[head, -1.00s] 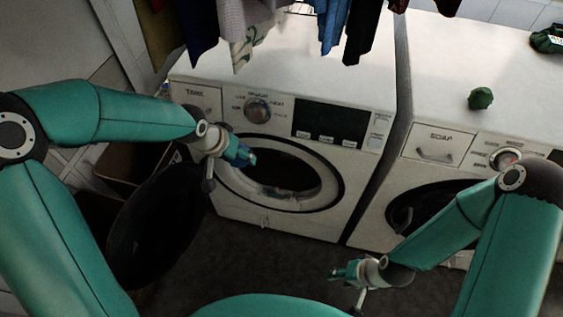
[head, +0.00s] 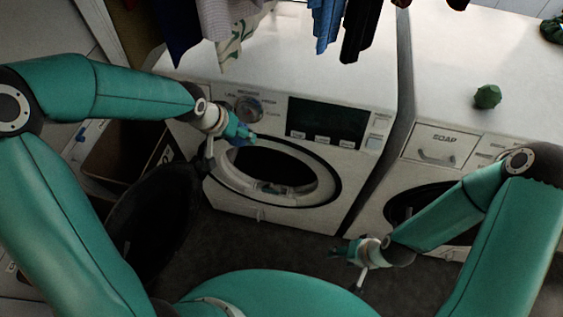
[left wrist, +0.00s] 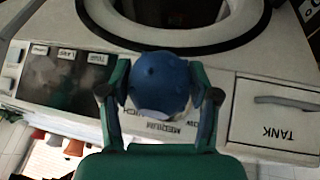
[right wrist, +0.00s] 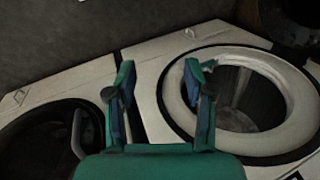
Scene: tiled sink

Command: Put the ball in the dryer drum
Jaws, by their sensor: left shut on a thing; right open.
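A knobby blue ball (left wrist: 160,82) is between the two fingers of my left gripper (left wrist: 160,92), which is shut on it. In the head view my left gripper (head: 241,134) is in front of the dryer (head: 360,168), near the upper left of its round opening. The dryer drum (head: 275,166) is dark inside and its door (head: 155,215) hangs open to the left. My right gripper (head: 343,251) is open and empty, low in front of the machines. The drum opening also shows in the right wrist view (right wrist: 240,100), to the right of that gripper.
A washer with a soap drawer (head: 437,146) stands to the right, its round door shut. A green knobby object (head: 487,97) sits on its top. Clothes (head: 330,20) hang above the dryer. A dark bin (head: 120,155) stands behind the open door. The floor (head: 290,240) in front is clear.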

